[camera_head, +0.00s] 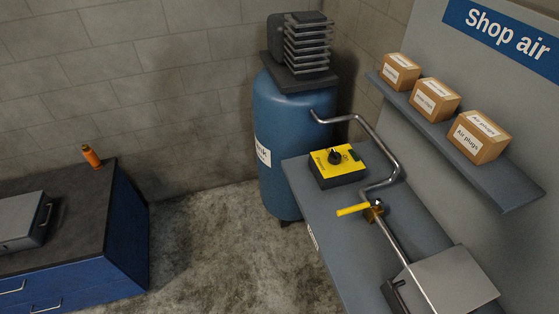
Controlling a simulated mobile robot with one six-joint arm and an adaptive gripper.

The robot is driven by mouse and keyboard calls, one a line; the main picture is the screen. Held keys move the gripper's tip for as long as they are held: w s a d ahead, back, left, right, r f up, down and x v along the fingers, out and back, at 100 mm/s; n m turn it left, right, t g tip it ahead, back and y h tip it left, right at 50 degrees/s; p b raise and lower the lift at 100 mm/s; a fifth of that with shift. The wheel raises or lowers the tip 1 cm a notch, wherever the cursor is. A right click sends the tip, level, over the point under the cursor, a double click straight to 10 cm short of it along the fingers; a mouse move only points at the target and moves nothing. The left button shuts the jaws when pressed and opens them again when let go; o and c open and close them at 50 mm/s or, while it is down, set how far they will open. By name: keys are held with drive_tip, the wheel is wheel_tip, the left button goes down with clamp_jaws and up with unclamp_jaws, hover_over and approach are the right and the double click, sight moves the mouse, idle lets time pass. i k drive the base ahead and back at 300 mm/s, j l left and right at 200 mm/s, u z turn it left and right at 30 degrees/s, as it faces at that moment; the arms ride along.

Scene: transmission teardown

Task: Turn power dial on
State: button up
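The power dial (334,157) is a small black knob on a yellow-topped control box (324,169). The box sits at the far end of a grey-blue bench (345,233), close to the blue tank. The yellow plate carries dark markings and a small green mark right of the knob, too small to read. I cannot tell which setting the dial points to. My gripper and arm are not in this view.
A metal pipe (385,147) runs from the blue compressor tank (283,125) past the box to a valve with a yellow handle (353,210). A grey box (455,280) stands at the near end. Cartons (479,140) line a wall shelf. Open floor (215,240) lies left.

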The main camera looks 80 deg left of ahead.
sight(334, 158)
drive_tip(key=u, duration=2.35)
drive_tip(key=i+j+u, duration=0.15)
drive_tip(key=i, duration=0.3)
drive_tip(key=i+j+u, duration=0.1)
drive_tip(key=i, duration=0.35)
drive_tip(key=j, duration=0.1)
